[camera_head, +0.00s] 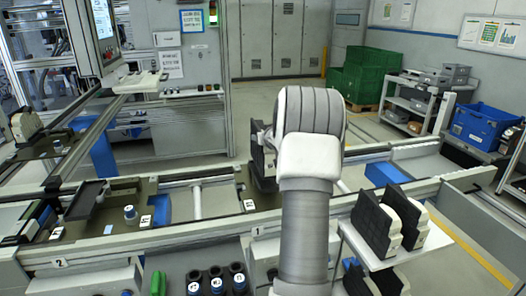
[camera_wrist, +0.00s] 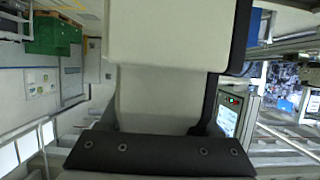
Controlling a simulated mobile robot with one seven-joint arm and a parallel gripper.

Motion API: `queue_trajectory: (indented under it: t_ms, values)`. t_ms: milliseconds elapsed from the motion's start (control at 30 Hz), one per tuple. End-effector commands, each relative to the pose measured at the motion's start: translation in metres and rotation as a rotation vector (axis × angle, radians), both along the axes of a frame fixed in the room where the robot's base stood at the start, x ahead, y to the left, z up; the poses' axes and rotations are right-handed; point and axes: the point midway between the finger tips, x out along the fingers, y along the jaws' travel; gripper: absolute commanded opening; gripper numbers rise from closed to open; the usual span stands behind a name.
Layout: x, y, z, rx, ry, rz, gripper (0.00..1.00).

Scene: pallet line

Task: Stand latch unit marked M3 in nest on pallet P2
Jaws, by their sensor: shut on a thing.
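My gripper is hidden behind my own wrist in the head view. In the wrist view a beige latch unit (camera_wrist: 160,95) with a dark edge fills the middle, close to the camera, and my gripper is shut on it. A black bar with several screws crosses below it. In the head view a dark ribbed unit (camera_head: 262,162) shows just left of my wrist, mostly covered; I cannot tell whether it touches the pallet below. No M3 mark is legible. A dark pallet (camera_head: 160,207) lies on the line at the left, near the rail label 2 (camera_head: 60,263).
Several black-and-beige units (camera_head: 374,222) stand on a shelf at the right. The left pallet carries a black block (camera_head: 86,199) and a blue-and-white round part (camera_head: 130,212). Label 1 (camera_head: 258,230) marks the front rail (camera_head: 200,245). A blue crate (camera_head: 480,127) sits far right.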

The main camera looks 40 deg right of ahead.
Motion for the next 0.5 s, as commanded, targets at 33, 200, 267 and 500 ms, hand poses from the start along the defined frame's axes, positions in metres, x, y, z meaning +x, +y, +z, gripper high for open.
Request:
queue_trajectory:
  t_ms: [33,200,267,500]
  values:
    - [0.0,0.0,-0.007,0.001,0.0,0.0,0.0]
    - [0.0,0.0,-0.032,0.001,0.001,0.001,0.0]
    - [0.001,0.0,-0.037,0.0,-0.001,0.001,0.0]
    - [0.0,0.0,-0.036,-0.001,-0.002,0.001,0.0]
